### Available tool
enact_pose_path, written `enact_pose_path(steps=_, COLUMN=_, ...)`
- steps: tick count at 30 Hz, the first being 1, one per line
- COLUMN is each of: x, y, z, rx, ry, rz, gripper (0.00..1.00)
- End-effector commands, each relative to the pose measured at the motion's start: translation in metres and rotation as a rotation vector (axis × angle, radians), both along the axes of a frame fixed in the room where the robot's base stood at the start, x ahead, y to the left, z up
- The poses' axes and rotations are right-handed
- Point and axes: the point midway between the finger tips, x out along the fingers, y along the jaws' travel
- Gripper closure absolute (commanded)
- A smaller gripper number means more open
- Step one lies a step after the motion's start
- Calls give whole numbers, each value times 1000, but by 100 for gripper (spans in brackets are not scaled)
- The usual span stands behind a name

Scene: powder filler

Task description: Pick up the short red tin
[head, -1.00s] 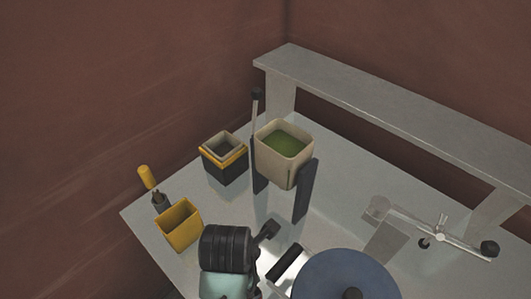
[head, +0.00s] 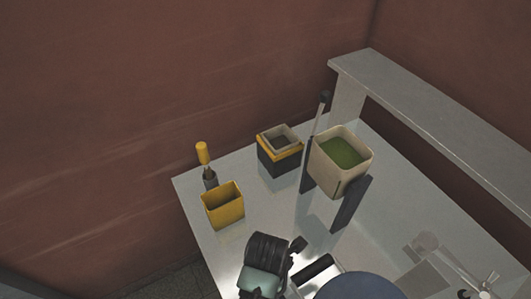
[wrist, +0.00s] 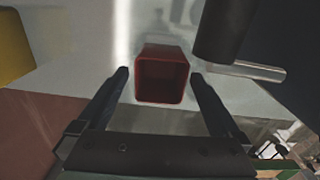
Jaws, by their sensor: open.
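The short red tin (wrist: 162,75) shows in the wrist view, open-topped and square, with its dark inside facing the camera. It stands on the pale grey table. My gripper (wrist: 160,77) is open, with one finger at each side of the tin near its side walls. I cannot tell whether either finger touches it. In the head view my gripper (head: 306,257) is low in the picture over the table, and the tin is not visible there.
A yellow open box (head: 222,206), a yellow-handled tool (head: 204,160) and nested tins (head: 279,150) stand to the left and back. A beige hopper with green powder (head: 340,160) stands behind my gripper. A raised shelf (head: 430,110) runs along the back right. A metal clamp-like fitting (head: 465,275) is at lower right.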

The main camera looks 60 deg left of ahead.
Motion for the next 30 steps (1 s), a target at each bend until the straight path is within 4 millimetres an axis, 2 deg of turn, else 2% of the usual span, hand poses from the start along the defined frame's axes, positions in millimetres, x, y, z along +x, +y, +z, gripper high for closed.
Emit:
enact_pose_path(steps=6, x=-5, y=-1, z=-31, rx=-2, ry=3, rz=-1, gripper=0)
enact_pose_path(steps=9, x=-5, y=-1, z=-40, rx=-1, ry=1, rz=-1, gripper=0)
enact_pose_path(steps=17, x=-4, y=-1, z=-44, rx=0, ry=0, rz=-1, gripper=0)
enact_pose_path(steps=20, x=-4, y=-1, z=-44, rx=0, ry=0, rz=-1, gripper=14)
enact_pose_path(steps=30, x=-4, y=-1, z=-44, rx=0, ry=0, rz=-1, gripper=76)
